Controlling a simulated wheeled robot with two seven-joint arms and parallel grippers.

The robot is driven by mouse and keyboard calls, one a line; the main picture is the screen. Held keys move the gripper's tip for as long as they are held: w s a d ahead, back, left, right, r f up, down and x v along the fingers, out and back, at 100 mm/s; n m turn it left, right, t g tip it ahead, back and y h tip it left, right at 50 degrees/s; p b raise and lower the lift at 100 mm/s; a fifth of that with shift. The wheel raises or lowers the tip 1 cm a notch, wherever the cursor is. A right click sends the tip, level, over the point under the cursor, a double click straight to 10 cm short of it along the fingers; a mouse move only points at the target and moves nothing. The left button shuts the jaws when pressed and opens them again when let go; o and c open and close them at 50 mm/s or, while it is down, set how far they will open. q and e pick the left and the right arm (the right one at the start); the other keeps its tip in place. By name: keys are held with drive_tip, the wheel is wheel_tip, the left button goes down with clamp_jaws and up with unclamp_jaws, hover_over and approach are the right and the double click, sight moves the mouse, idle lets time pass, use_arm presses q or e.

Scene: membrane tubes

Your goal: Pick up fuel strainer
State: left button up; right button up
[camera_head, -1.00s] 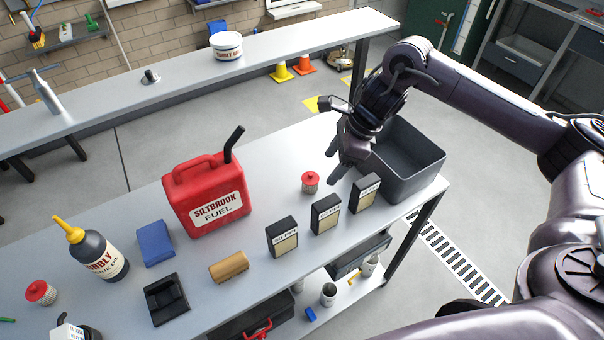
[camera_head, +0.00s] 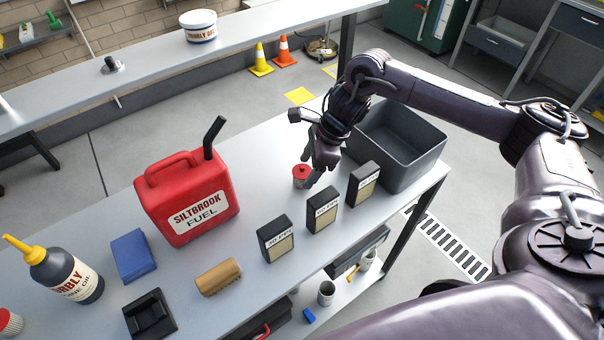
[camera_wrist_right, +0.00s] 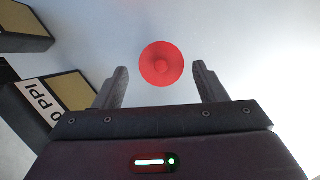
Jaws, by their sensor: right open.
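The fuel strainer, a small pale cylinder with a red top (camera_head: 301,171), stands upright on the grey workbench (camera_head: 265,190), in front of the dark bin. In the right wrist view its round red top (camera_wrist_right: 161,64) shows from above, between the two fingertips. My right gripper (camera_head: 311,168) is open, with its fingers on either side of the strainer's top in the picture. I see no clear contact, and the height gap is hard to tell. My left gripper is not in view.
Several black boxes with tan labels (camera_head: 322,210) stand in a row close in front of the strainer. A dark grey bin (camera_head: 425,165) is behind right, and a red fuel can (camera_head: 187,195) is to the left. Another red-topped cylinder (camera_head: 9,322) is at the far left edge.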

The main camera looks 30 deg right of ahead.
sight(304, 170)
drive_tip(key=x, duration=0.3)
drive_tip(key=shift+w+a+f+p, duration=0.15)
drive_tip(key=shift+w+f+p, duration=0.05)
drive_tip(key=shift+p, duration=0.1)
drive_tip(key=c, duration=1)
drive_tip(key=shift+c, duration=0.2)
drive_tip(key=shift+r, duration=0.2)
wheel_tip(304, 170, up, 9)
drive_tip(key=shift+f+b, duration=0.15)
drive_tip(key=shift+b, duration=0.6)
wheel_tip(304, 170, up, 11)
drive_tip(key=p, duration=0.3)
drive_tip(key=shift+p, duration=0.3)
